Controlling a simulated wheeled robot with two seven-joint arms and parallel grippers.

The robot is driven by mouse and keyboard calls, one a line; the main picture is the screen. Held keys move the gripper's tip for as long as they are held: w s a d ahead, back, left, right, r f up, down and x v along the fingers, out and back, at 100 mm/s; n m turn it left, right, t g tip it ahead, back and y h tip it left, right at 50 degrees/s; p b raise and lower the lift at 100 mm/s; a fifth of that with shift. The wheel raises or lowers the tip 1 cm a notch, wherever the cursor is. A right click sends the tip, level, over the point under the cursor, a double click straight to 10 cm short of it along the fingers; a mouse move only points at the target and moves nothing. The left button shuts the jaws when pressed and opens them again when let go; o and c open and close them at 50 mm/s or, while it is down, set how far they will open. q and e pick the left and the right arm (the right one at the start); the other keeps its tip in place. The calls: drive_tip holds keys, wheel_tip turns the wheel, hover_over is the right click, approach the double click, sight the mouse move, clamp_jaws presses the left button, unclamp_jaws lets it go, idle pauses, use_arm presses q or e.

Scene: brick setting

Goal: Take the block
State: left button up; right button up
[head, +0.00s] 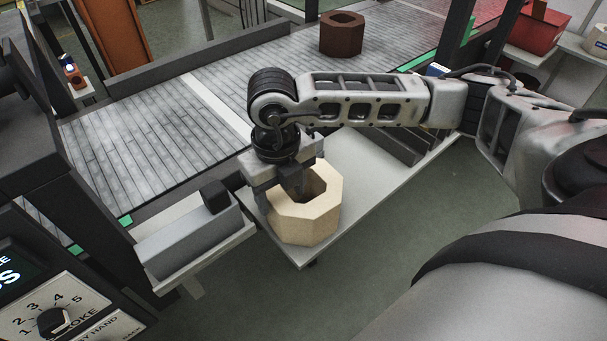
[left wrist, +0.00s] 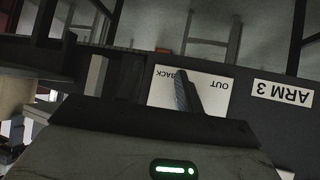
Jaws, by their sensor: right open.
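A cream eight-sided block (head: 318,224) with a hole through its middle stands on a pale shelf (head: 372,190) in the head view. My right gripper (head: 281,194) is right over the block's left side, pointing down. Its jaws are open, with one finger by the outer left side and the other at the hole. The gripper hides part of the block's rim, and I cannot tell whether the fingers touch it. My left gripper is not clear in the head view. The left wrist view shows a grey housing with a green light (left wrist: 175,170), but no clear fingertips.
A grey slatted conveyor (head: 140,135) runs behind the shelf, with a dark red eight-sided block (head: 342,35) on it. A grey box (head: 190,232) and a dial panel (head: 60,310) stand at left. The left wrist view shows a lever (left wrist: 184,92) and an "ARM 3" label (left wrist: 284,92).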

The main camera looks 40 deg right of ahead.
drive_tip(key=f, duration=0.3)
drive_tip(key=f+p, duration=0.1)
drive_tip(key=f, duration=0.1)
drive_tip(key=shift+s+a+f, duration=0.1)
drive_tip(key=shift+a+f, duration=0.2)
clamp_jaws()
drive_tip(key=shift+r, duration=0.15)
